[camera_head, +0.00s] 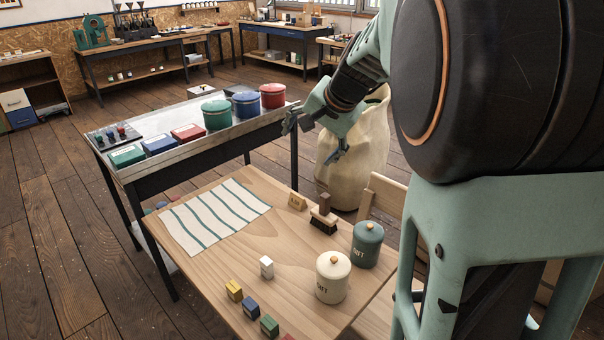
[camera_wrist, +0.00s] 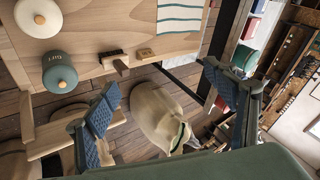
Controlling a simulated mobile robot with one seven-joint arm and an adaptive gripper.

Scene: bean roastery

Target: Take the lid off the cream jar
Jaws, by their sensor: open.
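The cream jar (camera_head: 333,278) stands upright near the front right of the wooden table. Its cream lid (camera_head: 333,264) with a small wooden knob is on it. In the wrist view the cream jar (camera_wrist: 38,18) is at the top left. A dark green jar (camera_head: 366,246) with its lid on stands just behind and right of it, and shows below it in the wrist view (camera_wrist: 60,72). My gripper (camera_head: 315,138) is open and empty, raised beyond the far right corner of the table, well away from the cream jar. Its fingers (camera_wrist: 160,84) are spread wide.
A brush (camera_head: 323,222) and a small wooden block (camera_head: 297,201) lie behind the jars. A striped cloth (camera_head: 215,217) is at the table's left. Small coloured boxes line the front. A chair (camera_head: 384,202) and a sack (camera_head: 352,165) are to the right. A side bench holds canisters (camera_head: 272,96).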

